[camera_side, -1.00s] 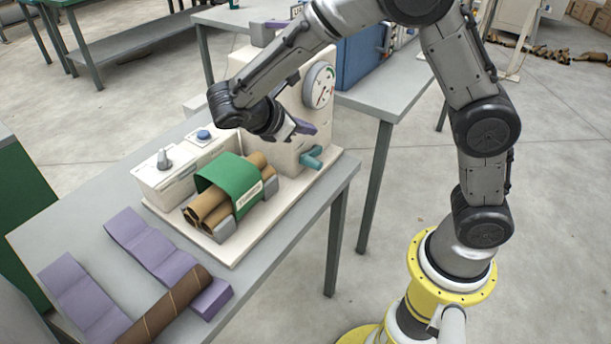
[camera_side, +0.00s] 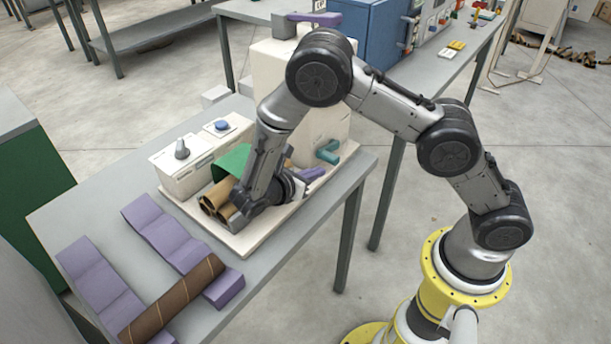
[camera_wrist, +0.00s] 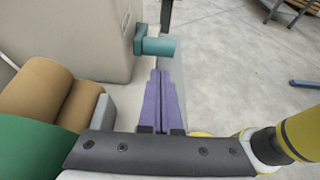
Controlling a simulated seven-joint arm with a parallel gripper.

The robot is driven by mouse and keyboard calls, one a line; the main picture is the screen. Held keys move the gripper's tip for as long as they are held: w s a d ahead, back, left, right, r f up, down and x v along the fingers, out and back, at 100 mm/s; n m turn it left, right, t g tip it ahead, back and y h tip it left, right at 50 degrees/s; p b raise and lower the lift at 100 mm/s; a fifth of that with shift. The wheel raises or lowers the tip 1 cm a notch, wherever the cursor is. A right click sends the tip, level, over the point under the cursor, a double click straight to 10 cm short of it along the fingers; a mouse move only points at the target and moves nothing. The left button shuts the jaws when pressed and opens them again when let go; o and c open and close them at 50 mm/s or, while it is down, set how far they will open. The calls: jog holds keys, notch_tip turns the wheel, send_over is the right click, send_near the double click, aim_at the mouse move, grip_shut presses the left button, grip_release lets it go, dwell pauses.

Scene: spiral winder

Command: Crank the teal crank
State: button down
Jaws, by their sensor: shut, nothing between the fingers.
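The teal crank (camera_side: 328,151) sticks out from the lower side of the cream machine housing (camera_side: 335,115). It also shows in the wrist view (camera_wrist: 155,46), its handle pointing right, just beyond my fingertips. My gripper (camera_side: 318,172) has purple fingers and is shut and empty. In the side view its fingertips point toward the crank from below and to the left, apart from it. In the wrist view my gripper (camera_wrist: 159,76) shows its two fingers pressed together, with the crank handle above their tips.
Brown rolls (camera_side: 217,197) under a green cover (camera_side: 231,162) sit close beside my wrist. Purple cradles (camera_side: 165,235) and a brown tube (camera_side: 172,300) lie at the table's front. Open floor lies right of the table.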

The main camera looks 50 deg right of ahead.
jog(key=shift+x, duration=1.5)
jog(key=shift+r, duration=0.15)
jog(key=shift+r+y, duration=0.25)
jog(key=shift+y, duration=0.05)
jog(key=shift+d+r+y, duration=0.1)
jog(key=shift+r+y, duration=0.2)
jog(key=shift+d+r+y, duration=0.1)
jog(key=shift+r+y, duration=0.45)
jog(key=shift+y, duration=0.05)
jog(key=shift+d+r+y, duration=0.6)
jog(key=shift+d+r, duration=0.05)
jog(key=shift+r, duration=0.3)
jog(key=shift+d+r+y, duration=0.6)
jog(key=shift+d+r, duration=0.05)
jog(key=shift+r, duration=0.25)
jog(key=shift+d+r+y, duration=0.6)
jog(key=shift+d+r, duration=0.1)
jog(key=shift+r, duration=0.25)
jog(key=shift+d+r, duration=0.4)
jog(key=shift+d, duration=0.35)
jog(key=shift+d+r, duration=0.35)
jog(key=shift+d, duration=0.4)
